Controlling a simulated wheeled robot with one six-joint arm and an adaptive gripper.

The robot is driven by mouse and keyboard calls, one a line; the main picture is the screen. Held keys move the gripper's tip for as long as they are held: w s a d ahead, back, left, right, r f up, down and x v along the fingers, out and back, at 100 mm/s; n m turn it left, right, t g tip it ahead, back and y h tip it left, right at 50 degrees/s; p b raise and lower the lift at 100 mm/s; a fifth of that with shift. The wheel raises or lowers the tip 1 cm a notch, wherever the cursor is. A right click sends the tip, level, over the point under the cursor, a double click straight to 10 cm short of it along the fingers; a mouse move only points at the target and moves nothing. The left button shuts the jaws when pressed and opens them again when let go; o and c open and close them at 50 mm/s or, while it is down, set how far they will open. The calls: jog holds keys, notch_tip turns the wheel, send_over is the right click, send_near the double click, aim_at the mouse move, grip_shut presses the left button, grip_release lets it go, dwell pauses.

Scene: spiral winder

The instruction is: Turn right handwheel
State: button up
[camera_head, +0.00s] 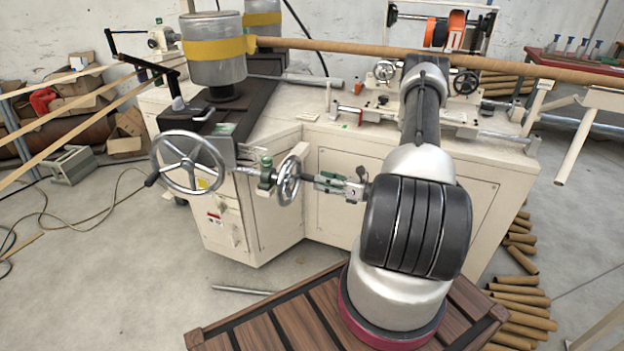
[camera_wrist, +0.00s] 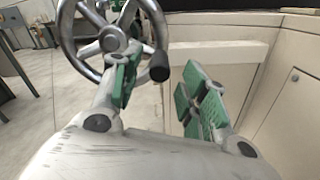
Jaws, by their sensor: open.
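The right handwheel (camera_head: 288,180) is the smaller metal wheel, seen nearly edge-on in the head view. It also shows in the wrist view (camera_wrist: 72,37), up and left, with spokes and a short black handle (camera_wrist: 158,66). My gripper (camera_head: 322,183) is just right of this wheel and points left at it. In the wrist view my gripper (camera_wrist: 160,82) is open, with green pads on both fingers. The black handle appears between the two fingers. I cannot tell whether a finger touches the wheel or handle.
A larger handwheel (camera_head: 190,162) with a black handle stands to the left. The cream machine cabinet (camera_head: 345,160) lies behind my gripper. A long brown tube (camera_head: 350,48) spans the machine top. Cardboard tubes (camera_head: 520,310) lie on the floor at right. Floor at left is partly clear.

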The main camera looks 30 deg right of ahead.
aim_at(312, 178)
jog(key=shift+x, duration=2.4)
grip_shut()
